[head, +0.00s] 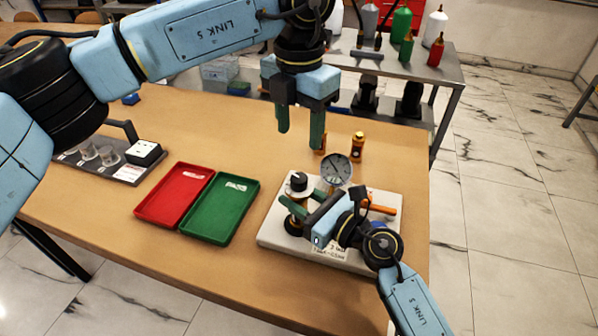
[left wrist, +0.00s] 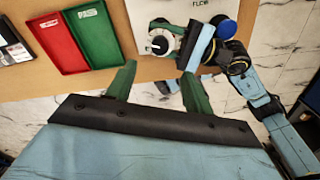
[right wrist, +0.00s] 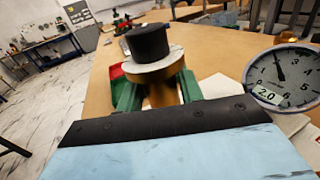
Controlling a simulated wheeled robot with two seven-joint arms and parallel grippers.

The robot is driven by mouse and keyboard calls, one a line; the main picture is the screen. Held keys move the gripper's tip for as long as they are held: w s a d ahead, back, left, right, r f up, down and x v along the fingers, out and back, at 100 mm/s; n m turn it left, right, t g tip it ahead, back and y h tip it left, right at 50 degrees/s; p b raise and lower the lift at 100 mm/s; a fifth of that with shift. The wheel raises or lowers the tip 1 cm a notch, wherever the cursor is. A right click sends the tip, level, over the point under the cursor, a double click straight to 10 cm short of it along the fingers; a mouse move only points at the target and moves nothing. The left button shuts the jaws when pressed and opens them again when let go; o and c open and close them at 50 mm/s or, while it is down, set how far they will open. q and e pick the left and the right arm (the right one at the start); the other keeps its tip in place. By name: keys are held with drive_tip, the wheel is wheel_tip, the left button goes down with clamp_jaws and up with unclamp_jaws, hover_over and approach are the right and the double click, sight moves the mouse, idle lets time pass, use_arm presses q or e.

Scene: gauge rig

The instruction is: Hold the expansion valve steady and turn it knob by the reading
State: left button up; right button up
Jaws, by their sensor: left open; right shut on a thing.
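The expansion valve has a black round knob (head: 298,182) on a pale disc and a brass body (right wrist: 162,92). It stands upright on the left of the white rig base (head: 277,238). My right gripper (right wrist: 158,90) is shut on the brass body just below the disc. The knob also shows in the left wrist view (left wrist: 160,45). My left gripper (head: 300,127) is open and empty, pointing down, above and behind the valve. The round gauge (right wrist: 285,78) stands beside the valve. Its needle points near the top of the dial, and its label reads 2.0.
A red tray (head: 172,195) and a green tray (head: 220,208) lie left of the rig. A grey board with jars (head: 105,160) is further left. A small brass bottle (head: 357,147) stands behind the gauge. An orange handle (head: 380,207) is on the rig's right.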

sight(299, 178)
use_arm(q)
wheel_tip(299, 178, down, 11)
drive_tip(key=shift+r, duration=0.1)
drive_tip(key=shift+c, duration=0.3)
drive_tip(key=c, duration=0.9)
